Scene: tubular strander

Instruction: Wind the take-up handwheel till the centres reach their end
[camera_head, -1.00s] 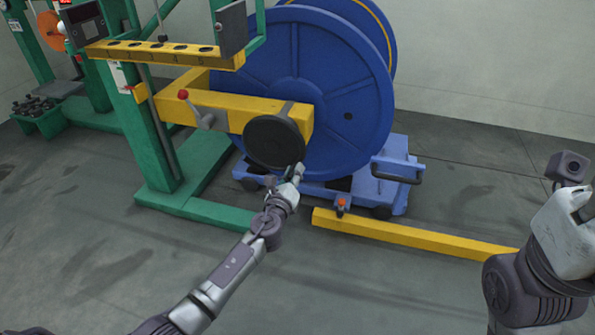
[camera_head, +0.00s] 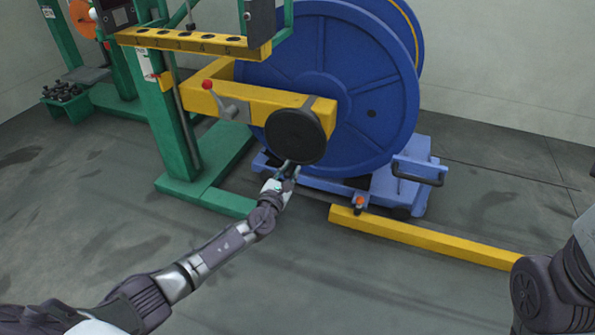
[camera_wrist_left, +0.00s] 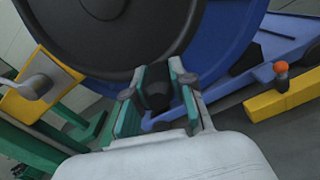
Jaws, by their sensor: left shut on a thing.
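The take-up handwheel (camera_head: 295,135) is a black disc on the end of a yellow beam (camera_head: 258,101), in front of a large blue reel (camera_head: 365,95). In the left wrist view the handwheel (camera_wrist_left: 95,35) fills the upper part. My left gripper (camera_head: 287,172) is at the handwheel's lower edge. In the left wrist view its fingers (camera_wrist_left: 157,95) are closed on a small black handle (camera_wrist_left: 156,88) at the wheel's rim. The centres are not clearly visible. My right arm shows at the right edge; its gripper is out of frame.
A red-knobbed lever (camera_head: 222,103) sits on the beam left of the wheel. A blue cradle (camera_head: 400,185) with a black handle stands under the reel. A yellow floor rail (camera_head: 435,238) runs to the right. The floor in front is clear.

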